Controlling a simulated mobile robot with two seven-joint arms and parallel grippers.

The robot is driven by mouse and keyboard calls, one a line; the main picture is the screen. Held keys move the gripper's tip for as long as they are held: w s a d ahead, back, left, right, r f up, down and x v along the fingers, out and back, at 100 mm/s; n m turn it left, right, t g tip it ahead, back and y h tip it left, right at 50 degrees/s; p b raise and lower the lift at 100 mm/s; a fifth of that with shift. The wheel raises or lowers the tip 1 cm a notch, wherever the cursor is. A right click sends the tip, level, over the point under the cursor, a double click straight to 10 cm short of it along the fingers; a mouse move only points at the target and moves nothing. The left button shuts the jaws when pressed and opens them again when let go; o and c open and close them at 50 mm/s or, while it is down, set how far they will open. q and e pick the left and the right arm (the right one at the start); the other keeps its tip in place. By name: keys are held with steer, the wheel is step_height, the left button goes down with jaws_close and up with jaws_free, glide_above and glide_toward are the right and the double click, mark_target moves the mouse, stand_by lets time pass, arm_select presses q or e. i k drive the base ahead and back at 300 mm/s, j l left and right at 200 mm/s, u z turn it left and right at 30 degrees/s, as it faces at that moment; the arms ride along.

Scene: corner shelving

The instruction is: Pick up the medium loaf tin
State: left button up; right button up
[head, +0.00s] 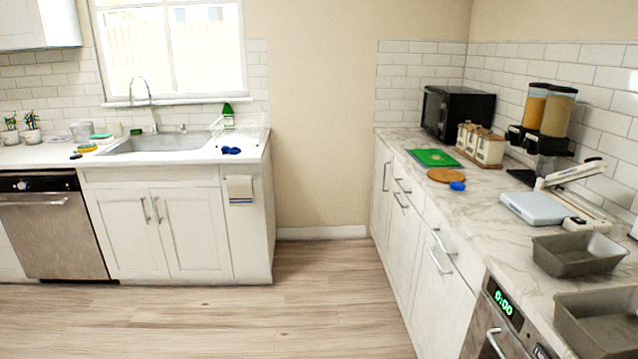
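Two dark grey loaf tins stand on the right marble counter in the head view. One loaf tin (579,254) sits farther back and shows whole, upright and empty. Another, nearer loaf tin (601,316) sits close to the counter's front edge and is cut off by the right and bottom of the picture. The nearer one looks larger, but it is also closer, so I cannot tell which is the medium one. Neither of my grippers shows in this view.
The right counter (405,141) also holds a white scale (540,208), a cereal dispenser (543,120), wooden-framed jars (489,149), a green board (433,158) and a black microwave (457,111). An oven (497,335) is below the tins. The wooden floor (290,310) is clear.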

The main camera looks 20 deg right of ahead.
mark_target(572, 254)
steer(key=i+z, duration=0.5)
steer(key=i, duration=1.1)
steer(key=i+z, duration=0.25)
steer(key=z, duration=0.2)
steer(key=i+j+z, duration=0.2)
steer(key=z, duration=0.25)
steer(key=i+j+z, duration=0.25)
steer(key=z, duration=0.2)
steer(key=i+j+z, duration=0.1)
steer(key=z, duration=0.3)
steer(key=j+z, duration=0.1)
steer(key=z, duration=0.35)
steer(key=i+j+z, duration=0.1)
steer(key=z, duration=0.3)
steer(key=j+z, duration=0.2)
steer(key=z, duration=0.2)
